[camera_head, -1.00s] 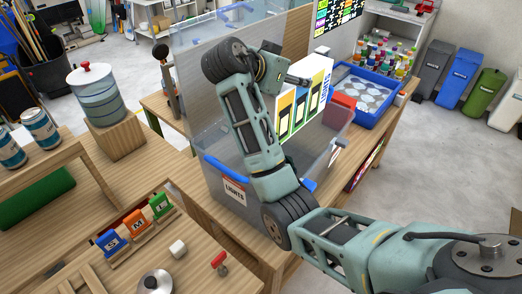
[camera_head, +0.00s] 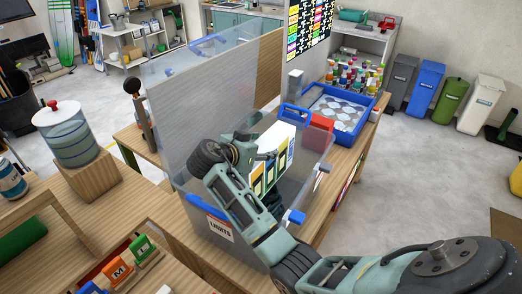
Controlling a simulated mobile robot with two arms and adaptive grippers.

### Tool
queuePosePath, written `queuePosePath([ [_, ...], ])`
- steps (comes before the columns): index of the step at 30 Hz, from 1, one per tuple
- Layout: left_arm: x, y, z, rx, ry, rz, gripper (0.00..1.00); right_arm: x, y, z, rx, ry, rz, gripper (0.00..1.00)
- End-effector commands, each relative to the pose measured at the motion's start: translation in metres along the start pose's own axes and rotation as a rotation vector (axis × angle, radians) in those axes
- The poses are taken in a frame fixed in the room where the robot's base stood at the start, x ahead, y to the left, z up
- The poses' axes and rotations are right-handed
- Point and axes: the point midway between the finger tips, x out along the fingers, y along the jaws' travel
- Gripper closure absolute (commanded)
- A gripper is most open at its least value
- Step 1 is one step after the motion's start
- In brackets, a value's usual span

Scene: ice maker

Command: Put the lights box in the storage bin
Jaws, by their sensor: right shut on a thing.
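The lights box (camera_head: 283,143), white with yellow and dark panels, is upright in my right gripper (camera_head: 262,155). The gripper is shut on its upper part, and the wrist hides its left side. The storage bin (camera_head: 316,178) is clear plastic with blue handles and a LIGHTS label (camera_head: 220,229). The box is between the bin's walls, its lower part seen behind my arm. I cannot tell whether it touches the bin floor. My left gripper is not in view.
A blue tray (camera_head: 352,122) and a red block (camera_head: 318,133) are on the wooden table behind the bin. A tall clear panel (camera_head: 215,105) stands on the bin's left. A drink dispenser (camera_head: 66,135) stands farther left.

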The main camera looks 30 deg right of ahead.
Motion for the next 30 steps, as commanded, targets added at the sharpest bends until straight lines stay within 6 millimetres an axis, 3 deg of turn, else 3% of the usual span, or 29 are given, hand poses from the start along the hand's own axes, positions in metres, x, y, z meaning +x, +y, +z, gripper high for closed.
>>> queuePosePath([
  [11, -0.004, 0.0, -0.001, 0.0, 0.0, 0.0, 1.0, 0.006, 0.0, 0.009, 0.003, 0.003, -0.002, 1.0],
  [26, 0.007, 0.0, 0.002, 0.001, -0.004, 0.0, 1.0, 0.011, 0.0, 0.02, 0.003, 0.003, -0.001, 1.0],
  [27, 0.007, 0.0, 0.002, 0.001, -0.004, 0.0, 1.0, 0.012, 0.0, 0.021, 0.001, 0.0, 0.0, 0.45],
  [30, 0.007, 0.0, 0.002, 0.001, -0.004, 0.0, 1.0, 0.012, 0.0, 0.021, 0.001, 0.0, 0.0, 0.36],
])
